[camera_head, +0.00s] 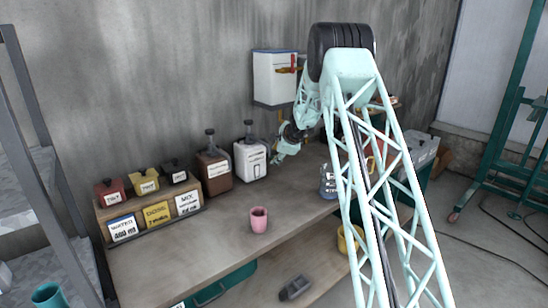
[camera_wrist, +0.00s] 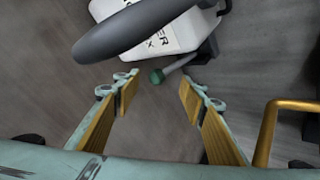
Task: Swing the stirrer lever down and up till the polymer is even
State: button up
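The stirrer lever shows in the wrist view as a thin grey rod with a green knob (camera_wrist: 157,76) at its end. It sticks out beside a white container (camera_wrist: 165,32) with partly hidden dark lettering. A thick dark curved bar (camera_wrist: 135,28) crosses in front of this container. My gripper (camera_wrist: 157,93) is open, with one finger on each side of the knob and a gap to both. In the head view my gripper (camera_head: 281,154) is just right of a white canister (camera_head: 250,162) on the bench. The lever cannot be made out there, and the polymer is not visible.
A brown canister (camera_head: 214,172) stands left of the white one. A rack (camera_head: 147,218) holds small containers and labelled cards. A pink cup (camera_head: 259,220) stands near the bench's front edge. A white box (camera_head: 275,77) hangs on the wall. The bench front (camera_head: 205,258) is mostly clear.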

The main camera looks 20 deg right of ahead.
jog(key=shift+x, duration=1.5)
jog(key=c, duration=1.2)
